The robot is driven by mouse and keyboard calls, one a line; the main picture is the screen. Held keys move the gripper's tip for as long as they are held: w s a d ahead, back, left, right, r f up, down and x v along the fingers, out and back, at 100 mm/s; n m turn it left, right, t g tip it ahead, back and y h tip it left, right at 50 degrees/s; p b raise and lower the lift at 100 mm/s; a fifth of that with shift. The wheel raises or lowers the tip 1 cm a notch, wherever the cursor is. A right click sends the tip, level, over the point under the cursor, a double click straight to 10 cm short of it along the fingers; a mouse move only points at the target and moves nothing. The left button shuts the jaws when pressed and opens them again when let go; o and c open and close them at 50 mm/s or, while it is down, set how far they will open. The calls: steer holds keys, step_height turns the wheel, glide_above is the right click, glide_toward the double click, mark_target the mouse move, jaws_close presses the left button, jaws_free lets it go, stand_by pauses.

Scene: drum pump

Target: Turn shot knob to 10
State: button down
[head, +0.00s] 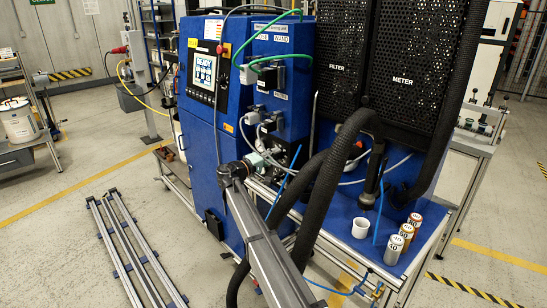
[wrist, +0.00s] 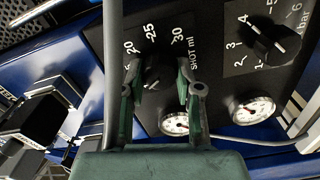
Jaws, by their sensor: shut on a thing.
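The shot knob (wrist: 156,72) is a black knob on a dark panel marked "SHOT ml" in the wrist view. The numbers 20, 25 and 30 show above it; the lower part of its scale is hidden by my gripper. A short white mark shows low on the knob, but I cannot tell which number it points to. My gripper (wrist: 159,84) has one green-padded finger on each side of the knob and is shut on it. In the head view my gripper (head: 264,160) is against the right side of the blue cabinet (head: 224,150), and the knob is hidden there.
A second black knob (wrist: 276,42), with a bar scale, sits to the right. Two round gauges, a left one (wrist: 175,123) and a right one (wrist: 252,110), lie below. A thick black hose (head: 345,150) hangs close to my arm. A white cup (head: 361,228) and several cans stand on the bench.

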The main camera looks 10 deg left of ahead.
steer(key=shift+n, duration=1.2)
steer(key=c, duration=0.8)
jaws_free()
steer(key=v, duration=1.2)
steer(key=shift+f, duration=0.15)
